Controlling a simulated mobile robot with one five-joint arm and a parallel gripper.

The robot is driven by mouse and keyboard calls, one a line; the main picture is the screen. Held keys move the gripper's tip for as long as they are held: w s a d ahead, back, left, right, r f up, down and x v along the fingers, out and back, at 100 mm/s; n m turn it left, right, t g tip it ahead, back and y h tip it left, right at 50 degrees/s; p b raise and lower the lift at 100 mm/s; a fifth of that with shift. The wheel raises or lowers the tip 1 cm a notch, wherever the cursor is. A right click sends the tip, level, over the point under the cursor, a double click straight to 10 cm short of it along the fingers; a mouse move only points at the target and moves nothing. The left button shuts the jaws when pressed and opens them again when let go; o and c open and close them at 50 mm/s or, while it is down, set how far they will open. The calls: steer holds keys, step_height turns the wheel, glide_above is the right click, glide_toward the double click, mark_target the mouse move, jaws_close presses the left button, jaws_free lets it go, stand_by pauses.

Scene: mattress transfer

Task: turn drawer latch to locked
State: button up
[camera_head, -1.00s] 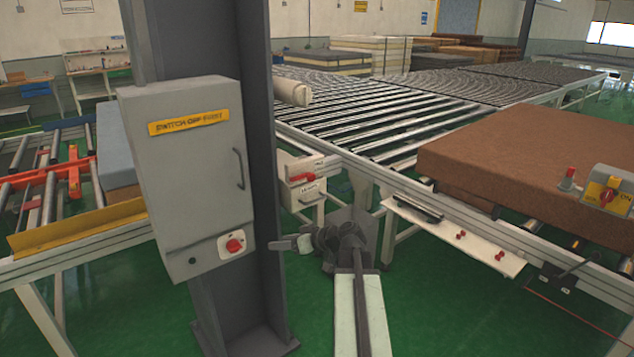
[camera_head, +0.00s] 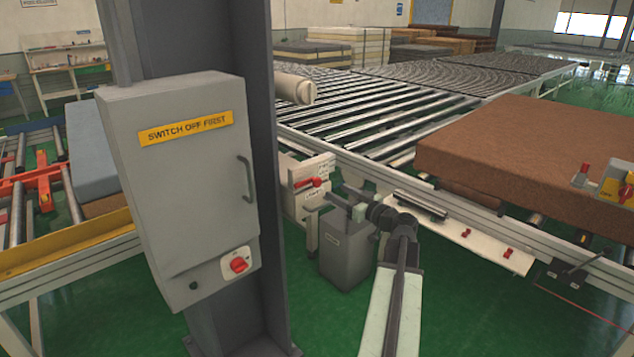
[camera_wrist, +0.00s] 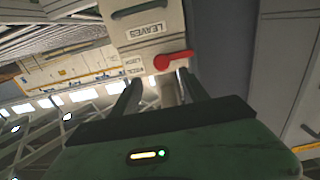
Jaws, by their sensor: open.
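The drawer latch (camera_head: 309,183) is a red handle on the front of a cream drawer unit (camera_head: 300,205), beside the grey post. In the wrist view the red latch (camera_wrist: 175,61) has a round hub at left and a lever pointing right and slightly up. The drawer's label (camera_wrist: 146,32) reads LEAVES, upside down. Small lettering beside the latch is too small to read surely. My gripper (camera_head: 334,195) is just right of the latch in the head view. In the wrist view its open fingers (camera_wrist: 158,78) reach toward the latch, with nothing held. Whether they touch it is unclear.
A grey box (camera_head: 200,190) marked SWITCH OFF FIRST, with a red rotary switch (camera_head: 239,264), hangs on the post at left. A grey bin (camera_head: 346,255) stands below my gripper. A brown mattress (camera_head: 530,155) lies on the roller conveyor at right.

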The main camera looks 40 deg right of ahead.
mark_target(319, 182)
steer(key=w, duration=0.8)
steer(key=shift+w, duration=0.15)
jaws_close()
stand_by(1.1)
